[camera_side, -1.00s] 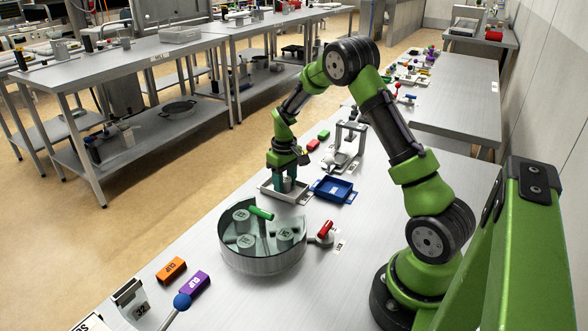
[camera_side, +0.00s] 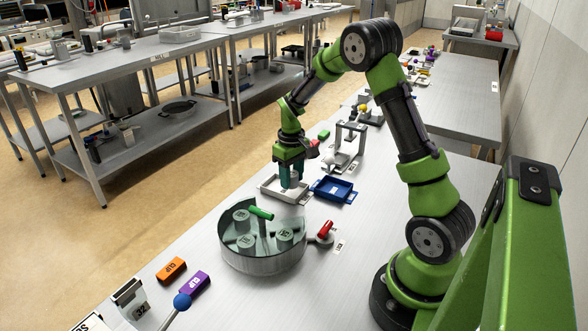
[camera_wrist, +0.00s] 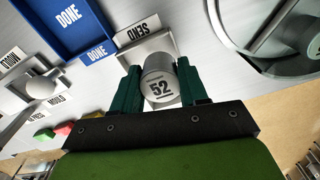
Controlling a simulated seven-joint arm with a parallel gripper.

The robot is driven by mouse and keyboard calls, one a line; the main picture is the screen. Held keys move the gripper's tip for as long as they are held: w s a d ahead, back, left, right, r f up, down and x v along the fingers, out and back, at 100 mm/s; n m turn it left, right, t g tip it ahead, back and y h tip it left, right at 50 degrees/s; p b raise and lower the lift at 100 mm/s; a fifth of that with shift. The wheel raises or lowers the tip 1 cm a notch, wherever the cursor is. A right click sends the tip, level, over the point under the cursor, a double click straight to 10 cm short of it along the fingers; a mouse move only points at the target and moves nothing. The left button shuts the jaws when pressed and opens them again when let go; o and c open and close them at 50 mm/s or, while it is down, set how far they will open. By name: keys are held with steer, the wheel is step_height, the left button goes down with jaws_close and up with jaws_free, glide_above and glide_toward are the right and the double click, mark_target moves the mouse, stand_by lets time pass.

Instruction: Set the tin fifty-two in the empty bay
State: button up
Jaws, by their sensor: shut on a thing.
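My gripper (camera_side: 292,182) is shut on the grey tin fifty-two (camera_wrist: 160,84), whose lid reads 52 in the wrist view. It holds the tin just above the pale SEND tray (camera_side: 270,187). The round drum (camera_side: 262,262) stands nearer the side camera, with walled bays and several numbered tins inside. A green handle (camera_side: 261,213) crosses its top, and a red-tipped lever (camera_side: 327,228) sits at its right. In the wrist view part of the drum (camera_wrist: 285,68) shows at top right. I cannot make out clearly which bay is empty.
The blue DONE tray (camera_side: 334,190) lies right of the SEND tray, with a small press (camera_side: 350,147) behind. Orange (camera_side: 171,270) and purple (camera_side: 195,284) CLIP blocks and a blue-knobbed lever (camera_side: 182,301) are at front left. Table between drum and trays is clear.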

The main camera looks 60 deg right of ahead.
steer(key=s+a, duration=0.1)
steer(key=s, duration=0.2)
steer(key=s+a, duration=0.2)
steer(key=s, duration=0.2)
steer(key=s+a+r, duration=0.1)
steer(key=s, duration=0.2)
steer(key=shift+s+a, duration=0.15)
steer(key=shift+a, duration=0.25)
steer(key=shift+a+r, duration=0.2)
steer(key=shift+a, duration=0.05)
steer(key=w+a+r, duration=0.6)
steer(key=w, duration=0.1)
steer(key=f, duration=0.9)
steer(key=shift+w+a+f, duration=0.25)
steer(key=shift+f, duration=0.15)
steer(key=shift+f, duration=0.1)
steer(key=o, duration=0.8)
